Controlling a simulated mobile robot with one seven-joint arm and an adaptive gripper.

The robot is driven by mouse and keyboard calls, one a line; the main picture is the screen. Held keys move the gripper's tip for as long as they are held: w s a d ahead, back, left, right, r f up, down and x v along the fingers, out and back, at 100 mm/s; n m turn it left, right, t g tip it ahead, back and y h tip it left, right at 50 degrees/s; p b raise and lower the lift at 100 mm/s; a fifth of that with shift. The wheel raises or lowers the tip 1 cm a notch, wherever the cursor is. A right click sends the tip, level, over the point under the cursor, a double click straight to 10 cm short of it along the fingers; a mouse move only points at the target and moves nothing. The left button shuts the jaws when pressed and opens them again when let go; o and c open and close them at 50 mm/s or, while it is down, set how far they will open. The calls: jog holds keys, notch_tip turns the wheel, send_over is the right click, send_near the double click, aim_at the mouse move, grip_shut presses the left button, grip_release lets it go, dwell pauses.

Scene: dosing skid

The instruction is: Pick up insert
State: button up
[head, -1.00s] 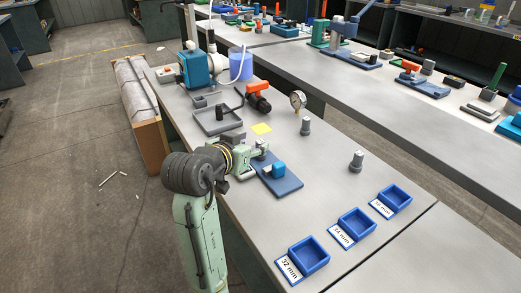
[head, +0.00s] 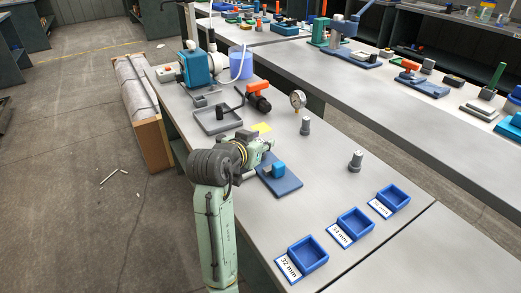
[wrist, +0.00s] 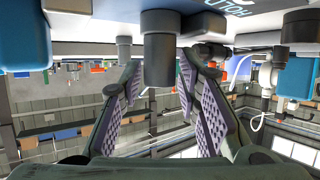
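Two grey stepped cylinders stand upright on the bench in the head view, a nearer one (head: 355,161) and a farther one (head: 305,126); either may be the insert. My gripper (head: 270,143) is low over the bench beside the blue plate, pointing toward the farther cylinder, with a gap between them. The wrist view is upside down. There my gripper (wrist: 159,68) is open, its two ridged pads apart. A grey cylinder (wrist: 159,60) appears between the fingertips, not gripped. A smaller grey cylinder (wrist: 124,48) shows farther back.
A blue plate with a blue block (head: 283,185) lies just right of my gripper. A grey tray (head: 205,125), orange-handled valve (head: 258,100) and pressure gauge (head: 298,100) stand beyond. Several blue bins (head: 309,257) with size labels line the near right side. The bench between is clear.

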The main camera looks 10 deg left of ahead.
grip_shut()
jog(key=shift+r, duration=0.1)
dwell(0.3)
jog(key=shift+r, duration=0.2)
notch_tip(320, 180, up, 3)
jog(key=s+a+b, duration=0.1)
jog(key=s+a, duration=0.2)
jog(key=s, duration=0.4)
jog(key=s+a+r+b, duration=0.1)
jog(key=s+a, duration=0.2)
jog(key=s, duration=0.5)
jog(key=shift+a+r, duration=0.15)
jog(key=shift+r, duration=0.05)
